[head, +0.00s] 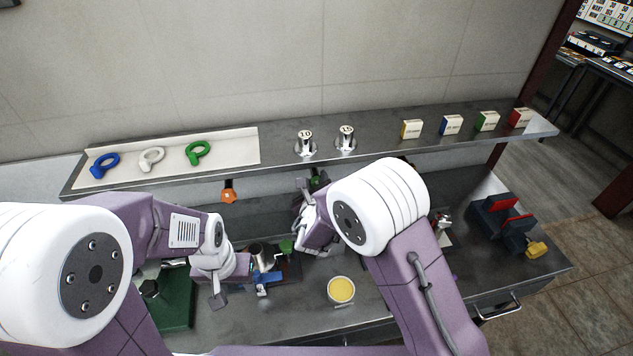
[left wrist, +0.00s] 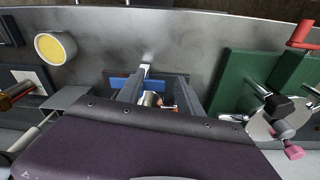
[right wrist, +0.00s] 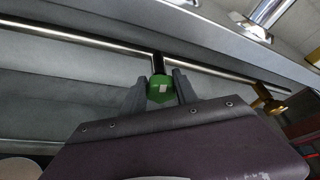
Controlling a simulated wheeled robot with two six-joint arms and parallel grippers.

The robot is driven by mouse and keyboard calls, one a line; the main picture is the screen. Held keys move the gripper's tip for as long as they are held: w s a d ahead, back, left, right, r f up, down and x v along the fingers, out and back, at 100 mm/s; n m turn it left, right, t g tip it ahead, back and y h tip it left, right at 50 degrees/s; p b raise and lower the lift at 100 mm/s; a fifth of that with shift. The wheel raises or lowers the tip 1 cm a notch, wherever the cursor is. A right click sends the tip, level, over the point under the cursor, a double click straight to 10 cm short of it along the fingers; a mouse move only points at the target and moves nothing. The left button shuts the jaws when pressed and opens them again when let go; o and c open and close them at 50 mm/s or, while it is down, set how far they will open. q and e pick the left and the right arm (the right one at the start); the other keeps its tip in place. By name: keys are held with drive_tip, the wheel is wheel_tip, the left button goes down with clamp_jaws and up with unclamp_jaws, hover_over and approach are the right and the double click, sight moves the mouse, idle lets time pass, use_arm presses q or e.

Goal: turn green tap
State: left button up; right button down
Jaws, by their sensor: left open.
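The green tap (right wrist: 160,88) is a green block on a metal pipe under the shelf. It sits between the fingers of my right gripper (right wrist: 160,92) in the right wrist view, and both fingers appear to press against its sides. In the head view only a small part of the green tap (head: 317,178) shows, beside my right wrist. My left gripper (left wrist: 161,88) is open low over the counter, with a metal cylinder (left wrist: 150,99) showing between its fingers. A blue piece (left wrist: 120,83) lies by its left finger.
An orange tap (head: 229,191) hangs to the left under the shelf. Rings, two metal weights (head: 305,146) and several small boxes stand on the shelf (head: 280,152). A yellow-filled cup (head: 341,290) and a dark clamp-like block (head: 497,215) stand on the counter.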

drive_tip(key=shift+f+b, duration=0.15)
drive_tip(key=shift+b, duration=0.15)
use_arm(q)
wheel_tip(320, 180, down, 5)
drive_tip(key=b, duration=0.4)
use_arm(e)
drive_tip(key=shift+d+f+m+y, duration=0.15)
drive_tip(key=shift+m+y, duration=0.35)
drive_tip(key=shift+m, duration=0.4)
use_arm(q)
drive_tip(key=shift+f+b, duration=0.15)
drive_tip(key=shift+b, duration=0.2)
use_arm(e)
drive_tip(key=shift+r+g, duration=0.3)
drive_tip(key=c, duration=0.9)
unclamp_jaws()
drive_tip(key=shift+c, duration=0.2)
drive_tip(key=shift+s, duration=0.1)
use_arm(q)
drive_tip(key=shift+f+b, duration=0.3)
drive_tip(key=shift+b, duration=0.05)
use_arm(e)
drive_tip(key=v, duration=0.9)
